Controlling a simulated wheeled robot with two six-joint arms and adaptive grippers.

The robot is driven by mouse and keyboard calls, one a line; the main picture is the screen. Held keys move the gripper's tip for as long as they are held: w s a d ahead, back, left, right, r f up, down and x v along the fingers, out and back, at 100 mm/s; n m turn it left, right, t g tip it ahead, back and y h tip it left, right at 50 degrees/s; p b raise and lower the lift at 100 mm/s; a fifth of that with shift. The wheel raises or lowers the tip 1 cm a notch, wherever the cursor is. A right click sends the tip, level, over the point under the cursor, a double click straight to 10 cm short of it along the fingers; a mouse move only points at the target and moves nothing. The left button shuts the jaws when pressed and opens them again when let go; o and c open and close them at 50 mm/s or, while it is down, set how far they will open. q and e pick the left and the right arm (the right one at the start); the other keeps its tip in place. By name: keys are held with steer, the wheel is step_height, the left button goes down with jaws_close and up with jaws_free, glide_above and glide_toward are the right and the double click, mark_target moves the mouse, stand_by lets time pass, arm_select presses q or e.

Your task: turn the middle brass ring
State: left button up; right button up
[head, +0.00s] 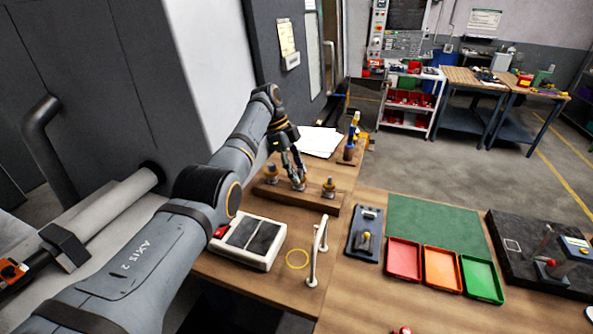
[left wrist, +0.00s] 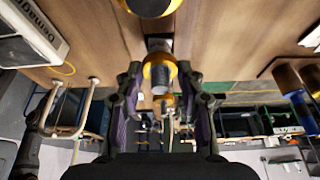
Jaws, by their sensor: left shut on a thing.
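Brass rings stand on posts along a wooden board (head: 305,200) on the bench. The left ring (head: 271,175) and the right ring (head: 328,187) stand clear in the head view. My left gripper (head: 298,182) reaches down over the middle position and mostly hides the middle brass ring there. In the left wrist view, the middle brass ring (left wrist: 159,68) shows between the two fingers of my left gripper (left wrist: 161,88), which is shut on it. Another brass ring (left wrist: 150,6) is cut off at the top edge. My right gripper is not in view.
A white box with dark panels (head: 250,241) and a metal handle (head: 318,250) stand in front of the board. Red (head: 404,258), orange (head: 442,268) and green (head: 481,278) trays lie to the right. White papers (head: 318,141) lie behind the board.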

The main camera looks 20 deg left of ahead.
arm_select(q)
steer(key=shift+r, duration=0.1)
steer(key=o, duration=1.2)
